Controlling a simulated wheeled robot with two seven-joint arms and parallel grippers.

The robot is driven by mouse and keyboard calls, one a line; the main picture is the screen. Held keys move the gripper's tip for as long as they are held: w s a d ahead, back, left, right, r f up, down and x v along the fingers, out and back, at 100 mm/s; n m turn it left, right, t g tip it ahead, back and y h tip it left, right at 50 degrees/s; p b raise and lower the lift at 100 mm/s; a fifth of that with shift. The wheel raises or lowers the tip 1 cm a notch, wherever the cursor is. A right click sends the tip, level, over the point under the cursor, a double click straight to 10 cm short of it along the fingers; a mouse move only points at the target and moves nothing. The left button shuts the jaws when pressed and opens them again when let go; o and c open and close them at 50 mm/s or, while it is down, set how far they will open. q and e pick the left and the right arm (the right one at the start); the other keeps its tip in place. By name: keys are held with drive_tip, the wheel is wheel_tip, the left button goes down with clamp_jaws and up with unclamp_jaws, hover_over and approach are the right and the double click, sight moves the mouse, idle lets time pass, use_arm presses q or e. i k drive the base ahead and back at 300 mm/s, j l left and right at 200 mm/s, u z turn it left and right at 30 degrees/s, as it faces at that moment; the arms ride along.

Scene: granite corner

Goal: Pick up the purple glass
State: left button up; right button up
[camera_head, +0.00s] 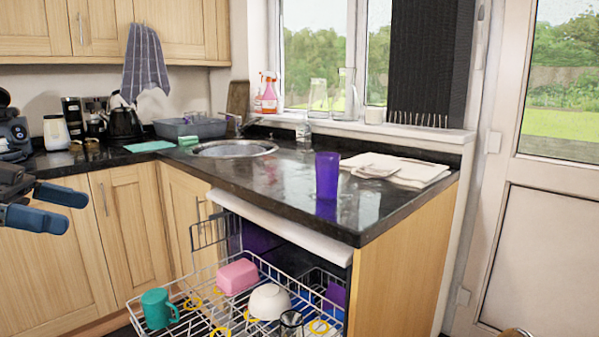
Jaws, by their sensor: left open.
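The purple glass (327,175) stands upright on the black granite counter (270,190), near its front edge and right of the sink. My left gripper (62,207) is at the left edge of the view, in front of the wooden cabinets. Its two blue-tipped fingers are apart, with nothing seen between them. It is well to the left of the glass and far from it. My right gripper does not show.
An open dishwasher rack (205,310) juts out below the counter, holding a green mug (157,309), a pink container (237,276) and a white bowl (268,301). Folded cloths (400,169) lie right of the glass. The sink (235,149) is behind left.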

sight(327, 163)
drive_tip(key=i+l, duration=0.55)
drive_tip(key=l, duration=0.2)
drive_tip(key=i+l, duration=0.6)
drive_tip(key=l, duration=0.1)
